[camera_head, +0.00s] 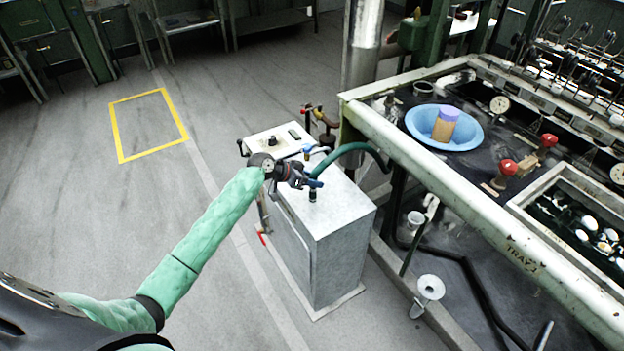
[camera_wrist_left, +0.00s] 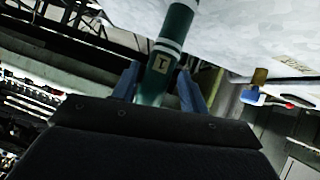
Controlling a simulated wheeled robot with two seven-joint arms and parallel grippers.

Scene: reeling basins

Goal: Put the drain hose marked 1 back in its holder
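The dark green drain hose (camera_head: 352,148) arches from the basin bench's edge to my left gripper (camera_head: 314,177) above the grey cabinet. In the left wrist view the hose (camera_wrist_left: 172,40) has white bands and a tag marked 1 (camera_wrist_left: 162,63). It runs between the blue fingers of my left gripper (camera_wrist_left: 160,80), which sit close along both sides of it, shut on it. A short dark piece (camera_head: 312,195) shows just below the fingers, over the cabinet top; I cannot tell whether it is the hose's end or a holder. My right gripper is out of view.
The grey cabinet (camera_head: 335,225) stands below the gripper, with a control panel and valves at its back. The basin bench (camera_head: 430,160) on the right holds a blue bowl (camera_head: 463,137) and red-handled valves. A white funnel (camera_head: 430,287) stands low beside it. Floor at left is clear.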

